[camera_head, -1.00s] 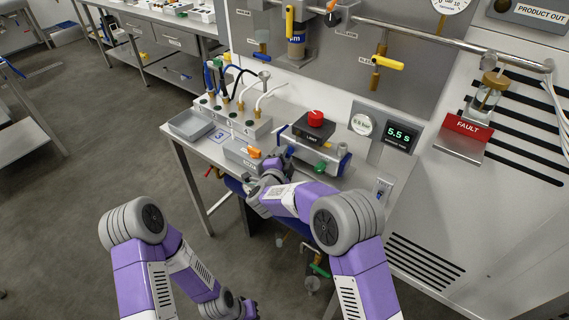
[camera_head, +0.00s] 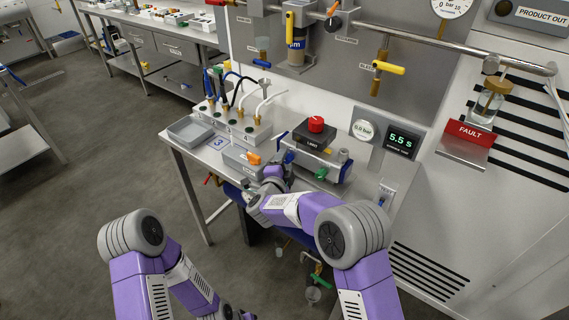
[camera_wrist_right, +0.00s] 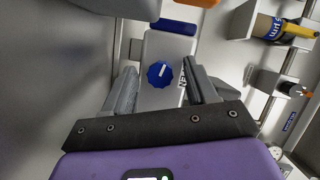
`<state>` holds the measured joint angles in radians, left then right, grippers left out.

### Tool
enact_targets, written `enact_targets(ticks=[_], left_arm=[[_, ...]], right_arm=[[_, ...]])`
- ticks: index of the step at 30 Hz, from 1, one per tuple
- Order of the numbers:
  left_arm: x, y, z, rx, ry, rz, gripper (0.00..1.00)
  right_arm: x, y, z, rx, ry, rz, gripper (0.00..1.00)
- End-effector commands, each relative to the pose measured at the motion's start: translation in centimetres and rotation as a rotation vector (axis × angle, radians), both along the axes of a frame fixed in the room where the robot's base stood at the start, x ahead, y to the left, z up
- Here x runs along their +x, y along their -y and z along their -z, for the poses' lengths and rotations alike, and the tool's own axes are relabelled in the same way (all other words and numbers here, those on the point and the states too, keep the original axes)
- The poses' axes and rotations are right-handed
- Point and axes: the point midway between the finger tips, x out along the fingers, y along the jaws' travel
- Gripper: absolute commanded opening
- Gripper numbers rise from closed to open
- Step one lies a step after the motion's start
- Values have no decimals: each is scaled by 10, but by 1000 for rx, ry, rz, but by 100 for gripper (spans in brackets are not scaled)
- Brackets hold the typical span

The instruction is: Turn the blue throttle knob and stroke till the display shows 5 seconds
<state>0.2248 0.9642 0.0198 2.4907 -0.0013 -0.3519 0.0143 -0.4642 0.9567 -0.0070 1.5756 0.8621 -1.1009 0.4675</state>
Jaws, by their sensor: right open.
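The blue knob (camera_wrist_right: 160,73) with a white pointer line faces me on a grey block in the right wrist view. My right gripper (camera_wrist_right: 158,82) is open, with one finger to each side of the knob and visible gaps between. In the head view the right gripper (camera_head: 272,174) is at the left end of the grey cylinder unit (camera_head: 318,163), partly hidden by its own arm. The display (camera_head: 401,142) reads 5.5 S in green. My left gripper (camera_head: 238,313) is low at the bottom edge, mostly cut off.
A red button (camera_head: 316,124) tops the unit. A grey tray (camera_head: 190,131) and a block with several tubes (camera_head: 232,121) stand to the left on the bench. A red FAULT sign (camera_head: 469,134) is at the right. An orange part (camera_head: 253,158) lies close to the right gripper.

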Motion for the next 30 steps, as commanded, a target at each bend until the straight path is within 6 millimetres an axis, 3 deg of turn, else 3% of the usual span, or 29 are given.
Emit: enact_targets(ticks=[5,18,30], left_arm=[[0,0,-2,0,0,0,0],[0,0,-13,0,0,0,0],[0,0,-13,0,0,0,0]], right_arm=[[-9,-3,-1,0,-2,-2,57],[-69,-19,-10,-1,-1,-2,57],[-73,-19,-10,0,0,0,57]])
